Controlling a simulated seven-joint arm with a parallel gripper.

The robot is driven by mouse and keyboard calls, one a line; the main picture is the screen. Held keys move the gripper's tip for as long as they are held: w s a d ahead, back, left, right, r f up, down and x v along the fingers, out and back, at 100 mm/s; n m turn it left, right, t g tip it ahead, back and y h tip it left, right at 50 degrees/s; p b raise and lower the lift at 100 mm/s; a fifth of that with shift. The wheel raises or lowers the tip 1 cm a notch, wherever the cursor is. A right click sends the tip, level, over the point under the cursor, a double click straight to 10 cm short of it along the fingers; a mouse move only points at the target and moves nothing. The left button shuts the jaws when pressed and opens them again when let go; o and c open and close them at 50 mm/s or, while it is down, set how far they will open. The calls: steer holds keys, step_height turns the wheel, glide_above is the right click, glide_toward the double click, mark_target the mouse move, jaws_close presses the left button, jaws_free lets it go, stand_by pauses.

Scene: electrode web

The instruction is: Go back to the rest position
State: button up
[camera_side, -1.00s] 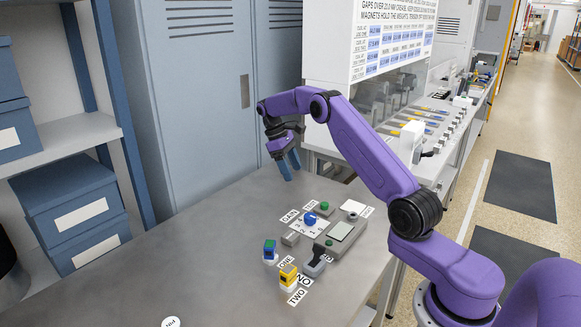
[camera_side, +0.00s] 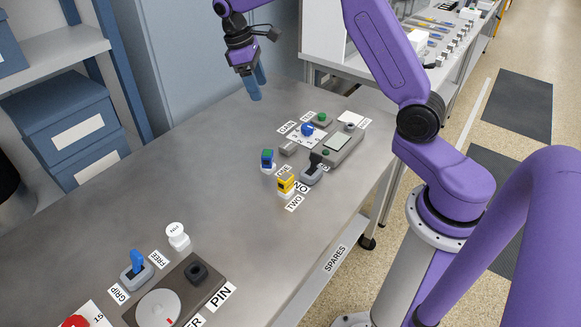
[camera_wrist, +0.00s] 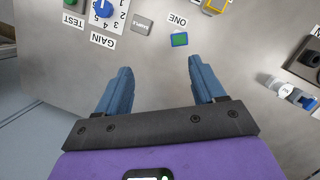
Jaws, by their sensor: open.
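My gripper (camera_side: 255,85) is purple with blue fingers and hangs above the grey bench (camera_side: 190,190), toward its back edge. In the wrist view its two blue fingers (camera_wrist: 160,88) stand apart with nothing between them. No object is held. The fingertips are clear of the labelled devices. A small block with a green and blue top (camera_side: 267,158), by the label ONE, lies beyond the fingertips in the wrist view (camera_wrist: 180,39).
A yellow block (camera_side: 286,184), a blue GAIN knob (camera_side: 307,129) and a grey meter box (camera_side: 338,144) stand at the right. A white capped peg (camera_side: 177,236), blue GRIP lever (camera_side: 137,263) and dark PIN plate (camera_side: 205,285) stand in front. The bench's middle is clear.

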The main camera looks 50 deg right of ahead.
steer(key=s+a+r+n+t, duration=0.1)
steer(key=s+a+n, duration=0.1)
steer(key=s+a, duration=0.5)
steer(key=s+a+r+n+t, duration=0.1)
steer(key=s+a+r, duration=0.1)
steer(key=s+a, duration=0.5)
steer(key=s+d+f+n+y, duration=0.1)
steer(key=s+d, duration=0.1)
steer(key=s, duration=0.8)
steer(key=s+d+f+n+y, duration=0.1)
steer(key=s+d+n, duration=0.1)
steer(key=s, duration=0.9)
steer(key=shift+s+f, duration=0.3)
steer(key=shift+f, duration=0.05)
